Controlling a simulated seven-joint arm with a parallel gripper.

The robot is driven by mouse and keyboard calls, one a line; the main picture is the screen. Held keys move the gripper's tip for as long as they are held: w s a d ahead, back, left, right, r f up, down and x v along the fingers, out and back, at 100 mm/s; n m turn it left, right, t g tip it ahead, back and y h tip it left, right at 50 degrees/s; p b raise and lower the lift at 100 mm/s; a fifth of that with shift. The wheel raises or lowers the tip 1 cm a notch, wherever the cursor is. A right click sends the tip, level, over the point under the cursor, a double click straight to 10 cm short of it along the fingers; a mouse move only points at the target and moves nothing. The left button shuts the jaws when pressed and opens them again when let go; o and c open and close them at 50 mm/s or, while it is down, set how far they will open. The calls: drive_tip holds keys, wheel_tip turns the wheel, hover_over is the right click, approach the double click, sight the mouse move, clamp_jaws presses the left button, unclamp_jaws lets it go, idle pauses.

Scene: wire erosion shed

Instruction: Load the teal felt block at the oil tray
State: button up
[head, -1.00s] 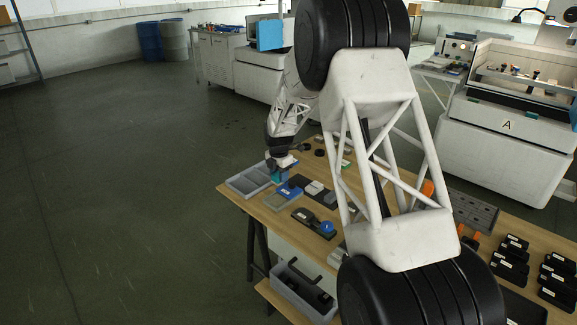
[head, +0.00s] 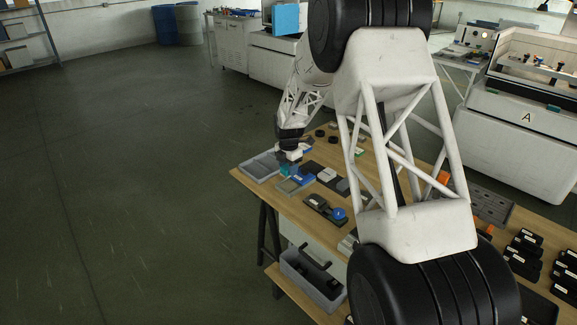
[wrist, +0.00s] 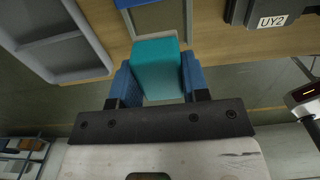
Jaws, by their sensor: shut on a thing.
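The teal felt block (wrist: 157,66) is between the blue fingers of my gripper (wrist: 157,78) in the wrist view. My gripper is shut on it, one finger on each side. In the head view the block (head: 287,169) shows as a small teal patch below my gripper (head: 289,162), near the table's far left end. A grey tray with compartments (head: 250,168) lies just left of the block. It also shows at the upper left of the wrist view (wrist: 86,47). I cannot tell whether this is the oil tray, or how high the block is above the table.
A flat, blue-edged tray (head: 290,187) lies just in front of the block. A dark box labelled UY2 (wrist: 268,12) is at the upper right of the wrist view. A black holder with a blue knob (head: 325,210) stands nearer on the wooden table (head: 283,204). Floor to the left is clear.

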sight(289, 186)
drive_tip(key=shift+f, duration=2.45)
drive_tip(key=shift+f, duration=0.65)
idle(1.1)
drive_tip(key=shift+r, duration=0.15)
drive_tip(key=shift+r, duration=3.45)
